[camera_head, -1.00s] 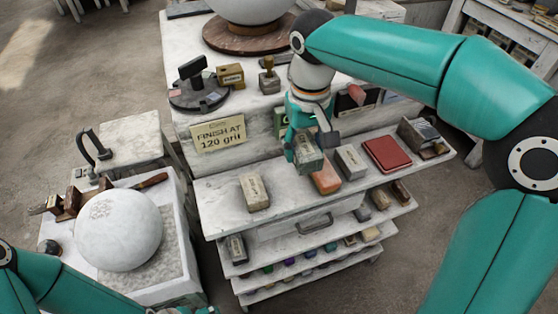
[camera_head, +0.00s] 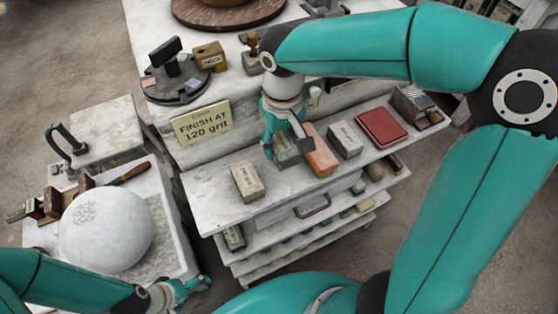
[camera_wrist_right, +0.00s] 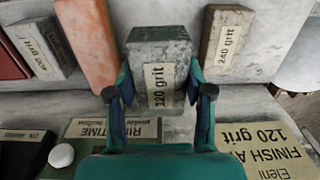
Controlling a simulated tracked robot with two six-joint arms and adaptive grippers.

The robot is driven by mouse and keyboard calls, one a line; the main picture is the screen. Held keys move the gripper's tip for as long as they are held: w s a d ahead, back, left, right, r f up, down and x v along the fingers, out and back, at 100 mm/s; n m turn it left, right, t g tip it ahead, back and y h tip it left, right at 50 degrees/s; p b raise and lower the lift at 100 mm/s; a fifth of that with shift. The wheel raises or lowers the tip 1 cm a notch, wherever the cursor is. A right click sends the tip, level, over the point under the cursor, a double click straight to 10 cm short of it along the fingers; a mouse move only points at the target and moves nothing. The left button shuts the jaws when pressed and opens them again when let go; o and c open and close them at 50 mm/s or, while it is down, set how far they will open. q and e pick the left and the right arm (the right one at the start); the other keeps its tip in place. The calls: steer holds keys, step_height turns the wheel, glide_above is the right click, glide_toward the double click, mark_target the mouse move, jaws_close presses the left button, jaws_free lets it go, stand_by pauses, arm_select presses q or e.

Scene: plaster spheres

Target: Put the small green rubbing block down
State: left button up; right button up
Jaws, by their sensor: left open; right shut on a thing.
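The small green rubbing block (camera_head: 286,152) is a grey-green brick. In the right wrist view, its label (camera_wrist_right: 159,86) reads 120 grit. My right gripper (camera_head: 285,143) is shut on it, with a finger on each side in the right wrist view (camera_wrist_right: 160,88). The block is upright at the marble shelf (camera_head: 212,200), between an orange block (camera_head: 320,152) and a beige-grey block (camera_head: 247,182). I cannot tell whether its underside touches the shelf. My left gripper (camera_head: 184,290) is open and empty at the lower left, away from the block.
A pale block (camera_head: 345,140) and a red box (camera_head: 381,128) stand right of the orange block. The FINISH AT 120 grit sign (camera_head: 202,122) is behind the shelf. A white sphere (camera_head: 106,230) sits at left. The shelf's left end is bare.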

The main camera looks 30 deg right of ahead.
mark_target(282, 142)
steer(key=shift+f, duration=3.5)
steer(key=o, duration=1.2)
steer(key=shift+f, duration=0.1)
steer(key=shift+o, duration=0.2)
step_height(282, 142, up, 12)
steer(key=shift+r, duration=0.1)
